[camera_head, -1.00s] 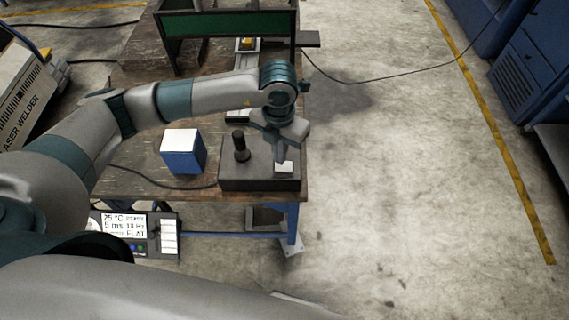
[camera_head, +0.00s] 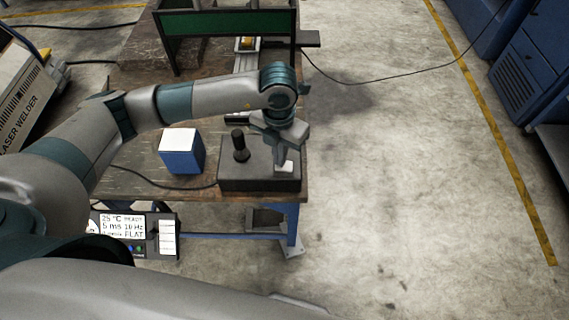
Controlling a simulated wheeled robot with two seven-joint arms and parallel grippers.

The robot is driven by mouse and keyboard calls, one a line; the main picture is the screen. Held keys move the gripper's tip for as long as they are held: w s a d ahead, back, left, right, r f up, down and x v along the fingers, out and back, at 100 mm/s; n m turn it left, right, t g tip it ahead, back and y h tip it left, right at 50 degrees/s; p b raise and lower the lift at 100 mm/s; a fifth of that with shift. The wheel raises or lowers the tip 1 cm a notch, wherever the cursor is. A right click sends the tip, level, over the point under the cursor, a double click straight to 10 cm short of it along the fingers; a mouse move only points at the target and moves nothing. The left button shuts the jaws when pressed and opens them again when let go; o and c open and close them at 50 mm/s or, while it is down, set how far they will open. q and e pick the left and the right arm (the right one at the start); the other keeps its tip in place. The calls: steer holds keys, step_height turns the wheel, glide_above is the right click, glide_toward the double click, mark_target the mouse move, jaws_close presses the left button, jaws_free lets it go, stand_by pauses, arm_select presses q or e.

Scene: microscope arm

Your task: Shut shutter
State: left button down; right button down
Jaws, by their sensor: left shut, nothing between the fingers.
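A dark control box (camera_head: 235,181) stands at the near right corner of the workbench. A black joystick knob (camera_head: 239,143) rises from its left part, and a small white switch or pad (camera_head: 289,169) sits on its right part. My left gripper (camera_head: 281,162) points down at this white pad. Its fingers are together and empty, with the tips at or just above the pad; I cannot tell whether they touch. The fingers partly hide the pad. No part is clearly recognisable as the shutter. My right gripper is not in view.
A blue box with a white top (camera_head: 182,152) stands left of the control box. A display panel (camera_head: 135,231) with a lit screen is at the bench's near side. A green-fronted frame (camera_head: 225,23) stands behind. The floor right of the bench (camera_head: 400,170) is clear.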

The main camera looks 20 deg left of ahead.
arm_select(q)
steer(key=shift+f+b, duration=0.35)
steer(key=shift+f, duration=0.05)
steer(key=shift+r, duration=0.15)
steer(key=shift+r+p, duration=1.65)
steer(key=shift+r, duration=1.7)
